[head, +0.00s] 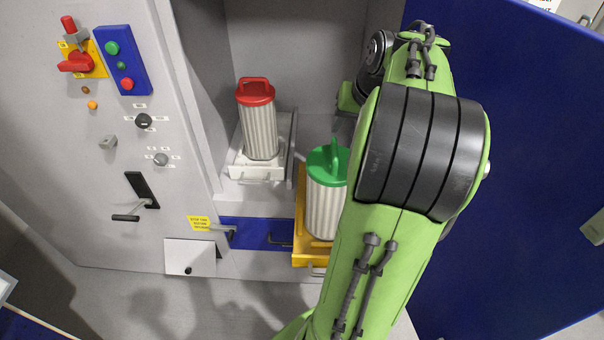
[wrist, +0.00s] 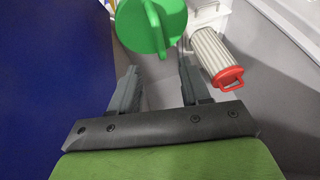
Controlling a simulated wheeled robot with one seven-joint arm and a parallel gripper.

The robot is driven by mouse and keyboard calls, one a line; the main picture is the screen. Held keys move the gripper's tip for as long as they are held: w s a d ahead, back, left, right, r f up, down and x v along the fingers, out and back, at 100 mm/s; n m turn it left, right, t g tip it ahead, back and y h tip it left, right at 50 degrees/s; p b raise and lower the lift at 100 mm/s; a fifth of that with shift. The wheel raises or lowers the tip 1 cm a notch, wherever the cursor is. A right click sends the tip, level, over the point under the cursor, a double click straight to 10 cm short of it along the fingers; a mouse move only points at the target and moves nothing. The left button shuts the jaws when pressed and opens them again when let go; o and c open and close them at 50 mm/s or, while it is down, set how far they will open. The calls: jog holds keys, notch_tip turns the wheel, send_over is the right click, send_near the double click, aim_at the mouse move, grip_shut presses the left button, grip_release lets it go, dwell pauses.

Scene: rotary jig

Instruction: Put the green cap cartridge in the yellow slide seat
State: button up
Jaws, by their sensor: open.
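The green cap cartridge (head: 326,200) has a pale ribbed body and a green cap with a raised handle. In the head view it stands upright on the yellow slide seat (head: 301,249), partly hidden by my arm. Its green cap (wrist: 150,22) also shows at the top of the wrist view, just beyond my fingertips. My gripper (wrist: 157,75) is open and empty, with its two fingers apart below the cap. I cannot tell whether the fingers touch the cartridge.
A red cap cartridge (head: 261,130) stands on a white slide seat (head: 247,172) to the left. A control panel with a red rotary switch (head: 76,63) and a blue button box (head: 122,60) is further left. An open blue door (head: 500,170) stands close on the right.

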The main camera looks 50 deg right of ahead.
jog(key=w+a+r+n, duration=0.15)
jog(key=a+n, duration=0.35)
jog(key=a, duration=1.7)
jog(key=s+a+f+n+t+y, duration=0.1)
jog(key=s+a+f+n, duration=0.3)
jog(key=s+a, duration=0.5)
jog(key=shift+a+f+n+y, duration=0.3)
jog(key=shift+a+n+y, duration=0.25)
jog(key=shift+a, duration=0.3)
jog(key=shift+s, duration=0.1)
